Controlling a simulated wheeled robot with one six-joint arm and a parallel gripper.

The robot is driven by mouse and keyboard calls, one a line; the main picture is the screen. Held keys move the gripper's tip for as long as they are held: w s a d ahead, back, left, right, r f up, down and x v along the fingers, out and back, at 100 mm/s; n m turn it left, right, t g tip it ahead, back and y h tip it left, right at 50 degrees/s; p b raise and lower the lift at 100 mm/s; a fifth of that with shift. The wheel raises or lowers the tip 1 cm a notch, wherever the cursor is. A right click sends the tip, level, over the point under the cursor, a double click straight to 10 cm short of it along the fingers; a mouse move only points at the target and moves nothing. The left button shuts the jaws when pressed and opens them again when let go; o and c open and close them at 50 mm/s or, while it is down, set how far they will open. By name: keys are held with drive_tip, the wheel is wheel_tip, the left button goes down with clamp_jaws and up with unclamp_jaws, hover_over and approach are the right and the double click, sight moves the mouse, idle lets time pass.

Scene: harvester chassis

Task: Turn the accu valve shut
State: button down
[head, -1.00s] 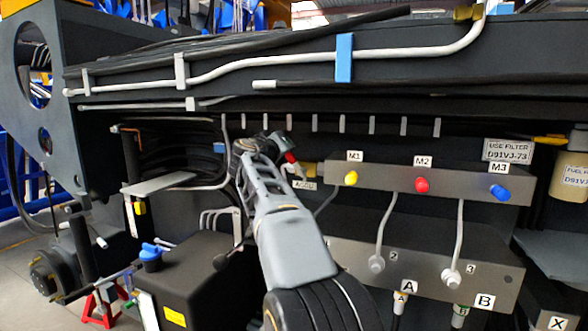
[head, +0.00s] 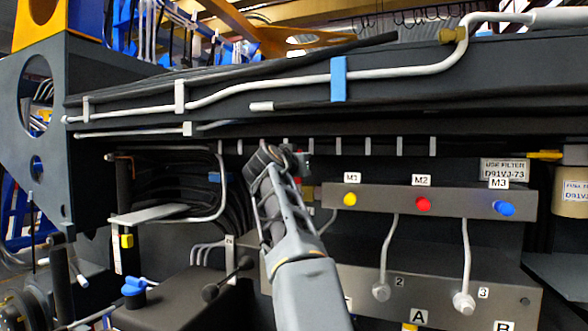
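My arm reaches up from the bottom middle of the head view. Its end, my gripper (head: 303,166), is small and dark in front of the chassis, left of the M1 label. The accu valve's spot is just below and beside it. A small brass-coloured part (head: 308,192) shows there, at the left end of the grey M1–M3 block. The valve's handle and label are mostly hidden behind my arm and gripper. I cannot tell whether my gripper touches the handle, or whether its fingers are open or shut.
The grey block (head: 435,203) carries yellow (head: 350,199), red (head: 423,204) and blue (head: 504,208) caps. Below are fittings marked 2 and 3 with grey pipes. A black box (head: 180,300) with a blue-handled part (head: 134,287) stands lower left. A chassis beam with pipes runs above.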

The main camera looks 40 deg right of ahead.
drive_tip(key=shift+s, duration=0.1)
idle(0.4)
drive_tip(key=c, duration=0.9)
unclamp_jaws()
drive_tip(key=shift+d, duration=0.1)
drive_tip(key=shift+c, duration=0.2)
drive_tip(key=b+v, duration=0.3)
drive_tip(key=v, duration=1.1)
drive_tip(key=shift+b, duration=0.4)
